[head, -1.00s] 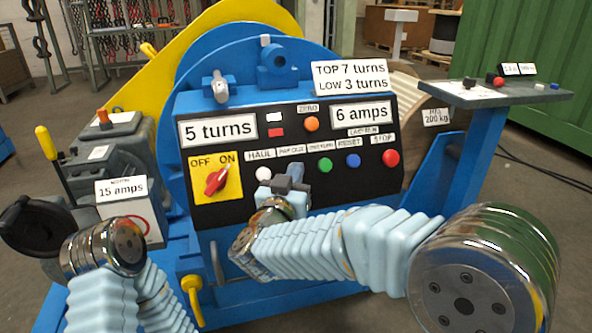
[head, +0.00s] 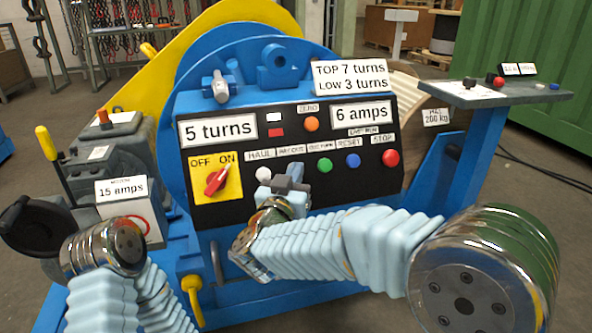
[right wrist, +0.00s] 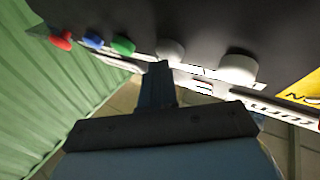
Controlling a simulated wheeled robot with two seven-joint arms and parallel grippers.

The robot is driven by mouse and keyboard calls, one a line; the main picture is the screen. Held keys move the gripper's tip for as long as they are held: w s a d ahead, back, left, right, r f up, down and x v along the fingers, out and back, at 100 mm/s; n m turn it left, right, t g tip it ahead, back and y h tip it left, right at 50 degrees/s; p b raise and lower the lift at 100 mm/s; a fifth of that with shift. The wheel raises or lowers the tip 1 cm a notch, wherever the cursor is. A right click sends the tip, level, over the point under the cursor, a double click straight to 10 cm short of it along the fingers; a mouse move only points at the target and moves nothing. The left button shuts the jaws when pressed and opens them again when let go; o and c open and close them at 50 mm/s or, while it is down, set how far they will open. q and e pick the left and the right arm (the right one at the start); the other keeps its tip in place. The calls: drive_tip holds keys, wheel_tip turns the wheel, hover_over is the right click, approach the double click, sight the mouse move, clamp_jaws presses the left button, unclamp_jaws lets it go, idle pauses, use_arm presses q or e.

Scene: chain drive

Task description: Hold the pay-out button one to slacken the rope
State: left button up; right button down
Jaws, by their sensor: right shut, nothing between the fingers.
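The black control panel (head: 375,180) faces me and carries a row of round buttons. In the head view my right gripper (head: 283,185) is in front of the pay-out button under the PAY OUT label and mostly hides it. In the right wrist view the pay-out button (right wrist: 170,50) is white, between the green button (right wrist: 123,45) and the white haul button (right wrist: 237,68). My right gripper's shut, empty fingers (right wrist: 158,80) point at it, with the tip right at its edge. I cannot tell whether they press it. The left gripper is out of view.
The red rotary switch (head: 216,181) points toward ON. Displays read 5 turns (head: 218,129) and 6 amps (head: 361,114); a sign (head: 351,77) reads top 7, low 3 turns. A red stop button (head: 390,158) sits at right. A pedestal desk (head: 485,94) stands beyond.

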idle(0.5)
drive_tip(key=shift+s+d+r, duration=0.15)
drive_tip(key=shift+s+r, duration=0.05)
drive_tip(key=shift+s, duration=0.2)
drive_tip(key=shift+s+d+r, duration=0.1)
drive_tip(key=shift+s+r, duration=0.1)
drive_tip(key=shift+s, duration=0.2)
drive_tip(key=s, duration=0.1)
drive_tip(key=s+d+r+p, duration=0.1)
drive_tip(key=s, duration=0.1)
drive_tip(key=s+r, duration=0.1)
drive_tip(key=shift+s+d+r+p, duration=0.15)
drive_tip(key=shift+d+p, duration=0.05)
drive_tip(key=shift+p, duration=0.15)
